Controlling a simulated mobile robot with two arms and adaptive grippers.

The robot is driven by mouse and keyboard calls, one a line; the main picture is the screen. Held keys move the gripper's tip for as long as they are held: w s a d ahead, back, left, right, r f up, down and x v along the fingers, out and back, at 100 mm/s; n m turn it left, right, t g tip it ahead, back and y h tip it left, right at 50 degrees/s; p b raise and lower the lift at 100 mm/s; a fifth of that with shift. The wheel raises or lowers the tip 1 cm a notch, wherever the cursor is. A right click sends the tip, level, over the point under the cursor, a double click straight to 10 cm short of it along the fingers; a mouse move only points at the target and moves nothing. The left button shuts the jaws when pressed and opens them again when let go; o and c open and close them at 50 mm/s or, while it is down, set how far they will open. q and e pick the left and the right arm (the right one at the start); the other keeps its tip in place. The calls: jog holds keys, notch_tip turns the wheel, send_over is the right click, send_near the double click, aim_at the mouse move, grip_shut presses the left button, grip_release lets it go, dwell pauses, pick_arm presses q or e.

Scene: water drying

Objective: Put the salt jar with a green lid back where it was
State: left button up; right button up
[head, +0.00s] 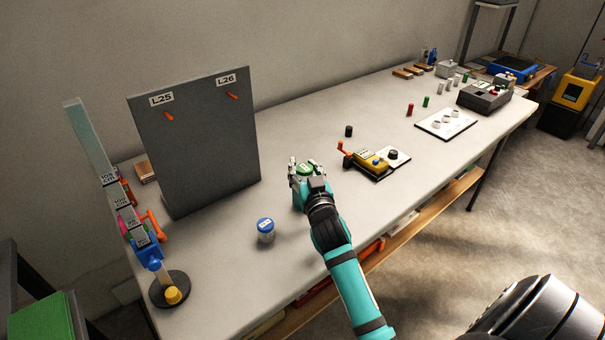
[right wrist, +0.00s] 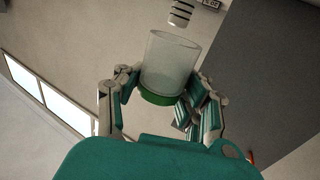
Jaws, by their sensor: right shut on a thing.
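The salt jar with a green lid shows in the right wrist view, with its clear body (right wrist: 172,62) and green lid (right wrist: 156,97). In the head view only its green lid (head: 305,169) shows clearly; its body is mostly hidden by the gripper. My right gripper (head: 307,178) is shut on the jar, with a finger on either side, also seen in the right wrist view (right wrist: 160,100). It is over the middle of the table (head: 225,285), right of the grey panel. I cannot tell whether the jar touches the tabletop. My left gripper is not in view.
A blue-lidded jar (head: 266,231) stands left of the gripper. The grey panel (head: 200,140) with two orange pegs stands behind. A tall scale stand (head: 168,289) is at the left, a yellow device (head: 372,162) at the right. The tabletop between the jars is clear.

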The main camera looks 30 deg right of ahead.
aim_at(303, 175)
jog(key=shift+w+d, duration=0.15)
jog(key=shift+w, duration=0.25)
jog(key=shift+w+d, duration=0.25)
jog(key=shift+w, duration=0.3)
notch_tip(303, 175, down, 3)
jog(key=shift+r, duration=0.1)
jog(key=shift+f, duration=0.2)
jog(key=shift+f, duration=0.2)
jog(key=o, duration=1.2)
